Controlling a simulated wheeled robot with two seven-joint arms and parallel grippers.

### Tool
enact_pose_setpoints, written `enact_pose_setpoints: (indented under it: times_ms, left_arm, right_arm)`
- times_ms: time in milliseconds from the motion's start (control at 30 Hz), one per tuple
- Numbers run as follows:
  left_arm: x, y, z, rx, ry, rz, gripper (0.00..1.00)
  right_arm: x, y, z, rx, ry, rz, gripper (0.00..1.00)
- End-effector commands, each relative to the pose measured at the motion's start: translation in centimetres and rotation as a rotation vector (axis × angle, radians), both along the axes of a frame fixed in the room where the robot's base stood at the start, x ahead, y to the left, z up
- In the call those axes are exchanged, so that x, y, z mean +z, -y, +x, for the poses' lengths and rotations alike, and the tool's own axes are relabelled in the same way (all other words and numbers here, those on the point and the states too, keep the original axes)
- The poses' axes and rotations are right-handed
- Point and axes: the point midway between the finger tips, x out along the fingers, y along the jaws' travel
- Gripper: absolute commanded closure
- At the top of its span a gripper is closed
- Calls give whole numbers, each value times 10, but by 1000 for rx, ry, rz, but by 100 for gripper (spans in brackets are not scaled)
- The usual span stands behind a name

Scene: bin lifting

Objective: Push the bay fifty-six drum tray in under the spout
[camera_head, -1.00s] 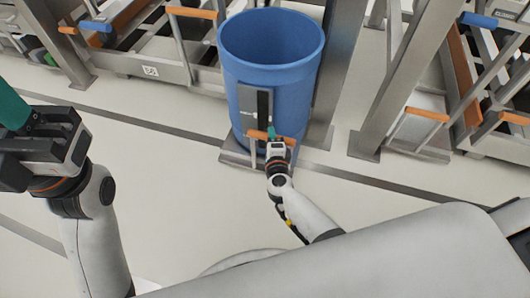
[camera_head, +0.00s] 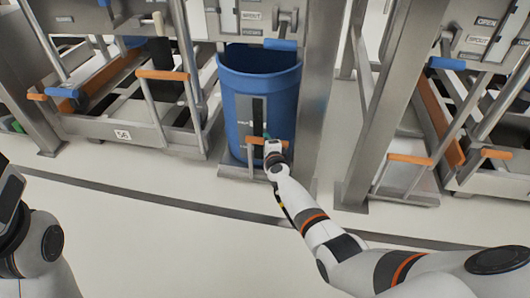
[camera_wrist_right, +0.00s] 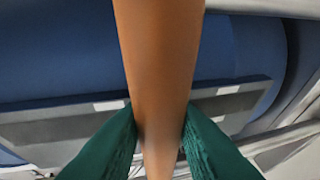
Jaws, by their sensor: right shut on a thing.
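The blue drum (camera_head: 284,105) stands upright on a low grey tray (camera_head: 230,172) in the bay. The drum's far rim is under the panel with the spout sign (camera_head: 251,16); the spout itself is hard to make out. An orange handle (camera_head: 251,141) rises in front of the drum. My right gripper (camera_head: 269,141) is shut on this handle. In the right wrist view the orange handle (camera_wrist_right: 160,60) runs between the green fingertips of my right gripper (camera_wrist_right: 160,138). My left gripper (camera_head: 9,195) shows only as a dark part at the left edge; its fingers are out of view.
A plate reading 56 (camera_head: 123,134) is on the beam of the frame left of the drum. A steel post (camera_head: 318,110) stands close to the drum's right. A blue lever (camera_head: 280,44) hangs above the drum. The floor (camera_head: 160,235) in front is clear.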

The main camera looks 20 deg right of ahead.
Motion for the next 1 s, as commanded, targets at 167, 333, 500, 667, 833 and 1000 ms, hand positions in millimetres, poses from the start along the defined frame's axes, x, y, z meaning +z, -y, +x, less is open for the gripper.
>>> enact_pose_setpoints:
  times_ms: [167, 333, 500, 667, 833, 1000]
  left_arm:
    - [1, 0, -3, 0, 13, 0, 64]
    - [2, 0, -3, 1, 14, 1, 64]
    - [2, 0, -3, 1, 13, 2, 64]
    - [2, 0, -4, 0, 14, 2, 64]
    - [2, 0, -4, 0, 14, 2, 64]
    - [2, 0, -4, 0, 15, 2, 64]
  right_arm:
    - [-1, 2, 6, 3, -1, 1, 100]
    - [0, 4, 8, 3, 0, 0, 100]
    - [1, 5, 8, 1, 2, 0, 100]
    - [2, 5, 9, 0, 3, -1, 70]
    - [1, 5, 8, 0, 1, 0, 55]
    - [0, 4, 7, 0, 0, 0, 55]
